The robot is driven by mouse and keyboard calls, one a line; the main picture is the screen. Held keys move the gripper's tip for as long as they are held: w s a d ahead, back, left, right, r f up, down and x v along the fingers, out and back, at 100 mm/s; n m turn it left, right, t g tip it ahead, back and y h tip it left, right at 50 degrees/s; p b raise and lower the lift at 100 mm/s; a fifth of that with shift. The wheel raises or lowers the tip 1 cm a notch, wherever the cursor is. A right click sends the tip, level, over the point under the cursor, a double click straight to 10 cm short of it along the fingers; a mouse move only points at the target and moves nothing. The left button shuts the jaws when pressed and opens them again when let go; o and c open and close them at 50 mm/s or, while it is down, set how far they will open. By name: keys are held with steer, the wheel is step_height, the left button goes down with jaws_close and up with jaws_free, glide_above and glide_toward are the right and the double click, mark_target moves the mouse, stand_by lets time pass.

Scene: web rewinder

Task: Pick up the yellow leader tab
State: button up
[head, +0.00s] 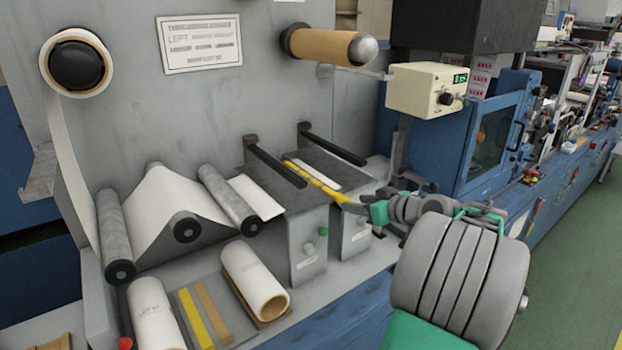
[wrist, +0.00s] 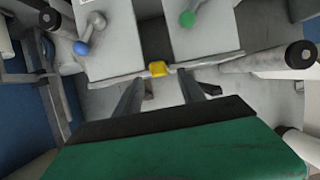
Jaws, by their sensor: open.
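The yellow leader tab (head: 337,195) shows in the head view as the front end of a narrow yellow strip on the dark table top between two grey blocks. In the wrist view the tab (wrist: 157,68) is a small yellow piece at the blocks' edge. My gripper (head: 360,206) is at the front right of the strip, close to the tab. In the wrist view my gripper (wrist: 160,76) is open, with a dark finger on each side and the tab ahead, about between the tips. I cannot tell whether either finger touches it.
Two black rods (head: 332,144) stick out above the table. A cream control box (head: 427,90) hangs to the upper right. Paper rolls (head: 254,280) lie at the lower left.

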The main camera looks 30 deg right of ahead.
steer(key=x, duration=0.3)
steer(key=shift+w+f+p, duration=0.1)
steer(key=shift+w+p, duration=0.1)
steer(key=shift+p, duration=0.1)
jaws_close()
stand_by(1.1)
